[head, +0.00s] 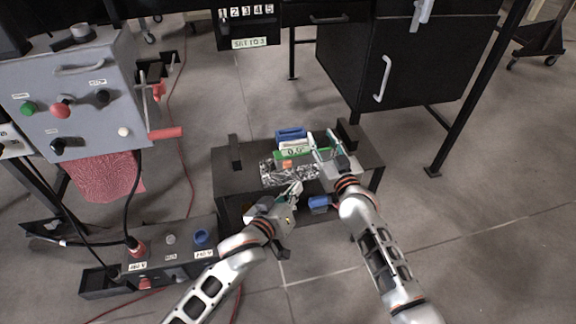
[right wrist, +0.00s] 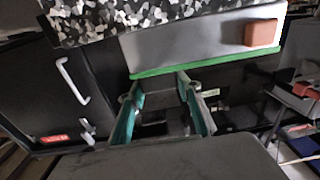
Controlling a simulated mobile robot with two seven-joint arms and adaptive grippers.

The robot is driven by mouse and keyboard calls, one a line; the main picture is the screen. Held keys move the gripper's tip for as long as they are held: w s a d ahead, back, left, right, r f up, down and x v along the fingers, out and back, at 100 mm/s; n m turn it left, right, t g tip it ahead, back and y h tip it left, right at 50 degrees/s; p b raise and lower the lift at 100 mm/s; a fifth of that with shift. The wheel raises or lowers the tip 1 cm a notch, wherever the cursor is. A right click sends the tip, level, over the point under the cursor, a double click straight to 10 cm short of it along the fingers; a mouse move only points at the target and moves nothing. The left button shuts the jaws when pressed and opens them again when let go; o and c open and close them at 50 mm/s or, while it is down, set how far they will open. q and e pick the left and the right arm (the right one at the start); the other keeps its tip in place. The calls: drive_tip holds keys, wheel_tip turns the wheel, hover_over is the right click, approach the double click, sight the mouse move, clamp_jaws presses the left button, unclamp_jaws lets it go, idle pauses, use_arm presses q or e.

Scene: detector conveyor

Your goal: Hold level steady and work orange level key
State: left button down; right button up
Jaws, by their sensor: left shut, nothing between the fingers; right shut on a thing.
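The level (head: 296,152) is a small device with a green face and a readout that looks like "0.0". It sits at the middle of the low dark bench, by a speckled block (head: 275,174). Its orange key (head: 286,164) is on the near side; in the right wrist view the key (right wrist: 262,33) stands out from the grey body (right wrist: 185,45). My right gripper (head: 322,150) is shut on the level at its right end; its fingers (right wrist: 160,88) reach the green edge. My left gripper (head: 297,188) is shut and empty, just in front of the speckled block, below the key and apart from it.
The low bench (head: 236,182) has dark uprights at both ends. A blue item (head: 291,134) is behind the level, and another blue part (head: 318,204) is below the bench top. A grey control box (head: 70,95) stands left, a black cabinet (head: 415,60) behind right. Floor at right is clear.

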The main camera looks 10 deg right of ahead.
drive_tip(key=shift+s+f, duration=0.1)
drive_tip(key=shift+f, duration=0.4)
drive_tip(key=o, duration=1.4)
drive_tip(key=shift+r, duration=0.35)
